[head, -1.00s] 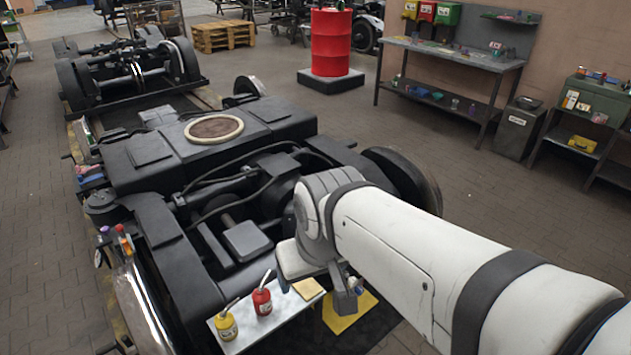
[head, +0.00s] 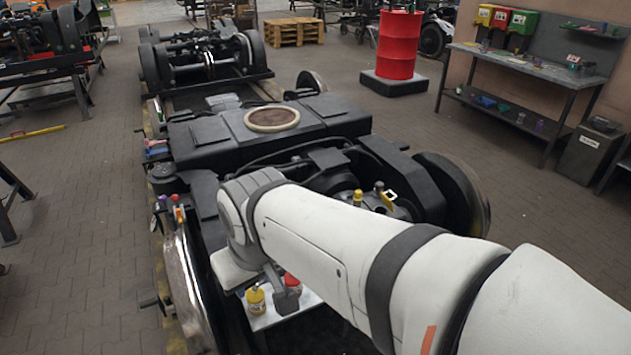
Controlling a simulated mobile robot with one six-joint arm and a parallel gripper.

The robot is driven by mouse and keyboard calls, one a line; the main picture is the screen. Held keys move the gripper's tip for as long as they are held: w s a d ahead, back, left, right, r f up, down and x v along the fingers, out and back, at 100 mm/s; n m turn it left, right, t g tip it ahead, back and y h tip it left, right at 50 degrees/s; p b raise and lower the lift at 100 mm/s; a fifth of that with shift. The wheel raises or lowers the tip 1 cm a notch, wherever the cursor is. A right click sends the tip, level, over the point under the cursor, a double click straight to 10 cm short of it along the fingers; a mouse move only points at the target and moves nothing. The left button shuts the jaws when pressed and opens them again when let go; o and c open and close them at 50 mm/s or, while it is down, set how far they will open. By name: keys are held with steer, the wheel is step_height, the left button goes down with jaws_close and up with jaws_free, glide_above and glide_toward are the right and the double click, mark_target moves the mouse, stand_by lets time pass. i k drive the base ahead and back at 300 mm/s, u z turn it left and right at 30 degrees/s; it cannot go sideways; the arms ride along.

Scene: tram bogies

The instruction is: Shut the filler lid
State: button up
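The black bogie (head: 215,170) fills the middle of the head view. On its dark housing, just beyond my arm, stand a small yellow-topped fitting (head: 357,197) and an upright dark-yellow piece (head: 380,187). One of these may be the filler lid; they are too small to tell which, or whether a lid is open. My gripper (head: 286,299) points down over the near end of the bogie, left of and nearer than these fittings, apart from them. Its fingertips are too small and dark to show whether they are open.
Below my gripper, a pale tray (head: 268,321) holds a yellow oil can (head: 256,299) and a red can (head: 292,283), partly hidden by the gripper. A red drum (head: 397,45) and a workbench (head: 530,65) stand at the back right. Floor at left is mostly clear.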

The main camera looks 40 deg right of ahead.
mark_target(385, 200)
steer(key=u, duration=2)
steer(key=k, duration=2.6)
steer(key=z, duration=2.25)
steer(key=i, duration=1)
steer(key=z, duration=0.05)
